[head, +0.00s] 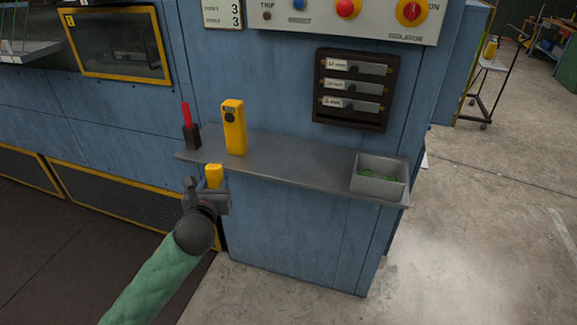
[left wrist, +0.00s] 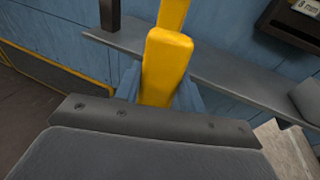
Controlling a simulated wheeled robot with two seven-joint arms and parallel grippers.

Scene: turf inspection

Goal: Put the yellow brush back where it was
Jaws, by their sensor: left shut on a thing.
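My left gripper (head: 208,189) is shut on the yellow brush (head: 214,175), just in front of the left part of the grey shelf's front edge. Only a yellow block of the brush shows; its bristles are hidden. In the left wrist view the brush (left wrist: 166,62) stands up between the fingers. The grey shelf (head: 295,158) is fixed to the blue cabinet. Behind the brush, a yellow handheld device (head: 234,128) with a dark round spot stands upright on the shelf. My right gripper is not in view.
A red marker-like thing in a dark holder (head: 192,137) stands at the shelf's left end. A grey bin (head: 379,179) with green bits sits at the right end. The shelf middle is clear. A dark rack with labelled slots (head: 355,89) hangs above.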

